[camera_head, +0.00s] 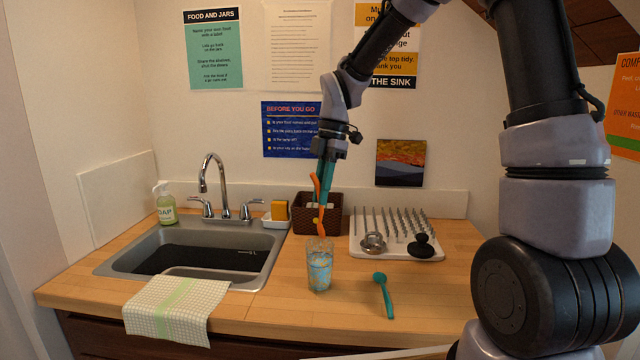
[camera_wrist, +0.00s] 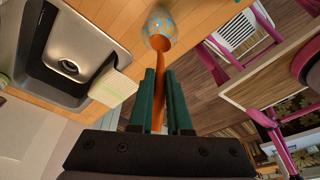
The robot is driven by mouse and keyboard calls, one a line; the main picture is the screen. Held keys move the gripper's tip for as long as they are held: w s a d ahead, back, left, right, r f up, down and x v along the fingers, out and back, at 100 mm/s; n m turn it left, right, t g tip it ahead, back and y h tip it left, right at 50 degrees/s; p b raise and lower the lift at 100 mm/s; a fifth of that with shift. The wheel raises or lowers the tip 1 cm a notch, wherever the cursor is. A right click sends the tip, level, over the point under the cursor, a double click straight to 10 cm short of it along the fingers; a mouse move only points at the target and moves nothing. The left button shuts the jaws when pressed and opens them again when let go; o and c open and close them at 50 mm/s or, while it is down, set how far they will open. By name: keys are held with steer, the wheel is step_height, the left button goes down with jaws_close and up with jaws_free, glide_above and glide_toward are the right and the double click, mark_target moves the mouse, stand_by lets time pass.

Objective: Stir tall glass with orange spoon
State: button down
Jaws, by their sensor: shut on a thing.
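The tall glass (camera_head: 319,274) is clear with a blue pattern and stands upright on the wooden counter, right of the sink. It also shows at the top of the wrist view (camera_wrist: 160,22). My gripper (camera_head: 323,198), with teal fingers, is above the glass and shut on the orange spoon (camera_head: 320,224). The spoon points down, and its lower end is at the glass's rim in the head view. I cannot tell how far it reaches inside. In the wrist view the orange spoon (camera_wrist: 158,100) runs between the fingers towards the glass's mouth.
A teal spoon-like utensil (camera_head: 384,296) lies right of the glass. Behind stand a brown basket (camera_head: 300,222) and a white drying rack (camera_head: 390,254) with metal and black lids. The sink (camera_head: 125,256), soap bottle (camera_head: 165,204) and checked towel (camera_head: 160,312) are left.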

step_height(320, 180, down, 12)
steer(key=d, duration=0.1)
steer(key=shift+w+d, duration=0.3)
steer(key=shift+d, duration=0.1)
stand_by(0.9)
steer(key=shift+s, duration=0.1)
stand_by(0.4)
steer(key=shift+w, duration=0.45)
steer(key=shift+s, duration=0.35)
